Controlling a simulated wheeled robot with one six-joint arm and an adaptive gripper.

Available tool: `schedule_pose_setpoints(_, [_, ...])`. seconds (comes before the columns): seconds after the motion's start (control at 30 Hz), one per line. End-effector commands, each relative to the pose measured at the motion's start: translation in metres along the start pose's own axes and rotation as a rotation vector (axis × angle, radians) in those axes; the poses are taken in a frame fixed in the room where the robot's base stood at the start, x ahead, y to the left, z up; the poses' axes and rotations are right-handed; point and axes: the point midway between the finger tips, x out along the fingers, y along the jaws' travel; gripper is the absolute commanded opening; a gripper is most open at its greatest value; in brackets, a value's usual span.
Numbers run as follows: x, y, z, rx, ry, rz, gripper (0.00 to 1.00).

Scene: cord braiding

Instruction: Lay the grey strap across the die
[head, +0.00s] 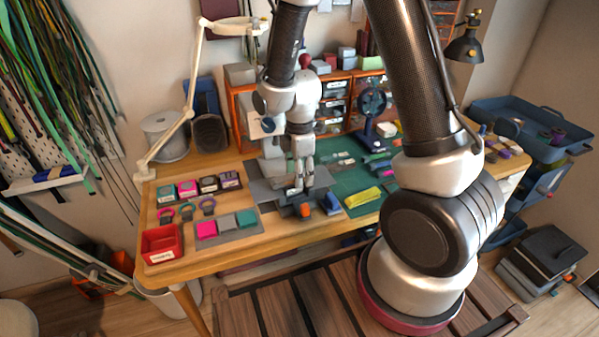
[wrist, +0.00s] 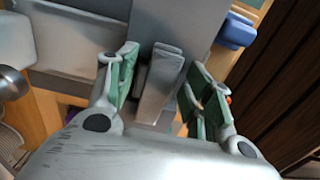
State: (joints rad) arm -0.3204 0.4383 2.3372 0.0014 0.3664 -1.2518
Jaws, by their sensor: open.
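My gripper (head: 302,180) is open, pointing down over a low dark device (head: 300,209) with an orange part near the table's front edge. In the wrist view its green-padded fingers (wrist: 162,68) stand apart on either side of a narrow grey piece (wrist: 160,82). I cannot tell whether that piece is the strap or part of the device, nor whether the fingers touch it. The die cannot be made out clearly; my gripper covers part of this area. A grey flat piece (head: 228,224) lies between pink and teal ones on a grey mat (head: 236,236) to the left.
A red tray (head: 162,245) stands at the table's front left, near several small boxes and looped bands. A green mat (head: 367,206) with a yellow-green bundle (head: 362,197) lies to the right. A lamp (head: 192,85) and drawers (head: 334,106) stand behind. Bare wood shows at the front left.

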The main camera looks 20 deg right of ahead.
Motion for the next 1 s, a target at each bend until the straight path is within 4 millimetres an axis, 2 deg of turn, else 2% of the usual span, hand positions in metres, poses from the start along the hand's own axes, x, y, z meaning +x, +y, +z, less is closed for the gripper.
schedule_pose_setpoints(0.13, [-0.005, 0.001, 0.0, 0.0, 0.001, 0.002, 0.51])
schedule_pose_setpoints(0.23, [-0.019, 0.002, -0.001, 0.0, 0.002, 0.005, 0.51])
schedule_pose_setpoints(0.5, [-0.079, 0.002, -0.001, 0.0, 0.002, 0.006, 0.51])
schedule_pose_setpoints(0.7, [-0.111, 0.001, 0.0, 0.0, 0.001, 0.003, 0.51])
schedule_pose_setpoints(1.0, [-0.12, 0.0, 0.0, 0.041, -0.001, -0.002, 0.51])
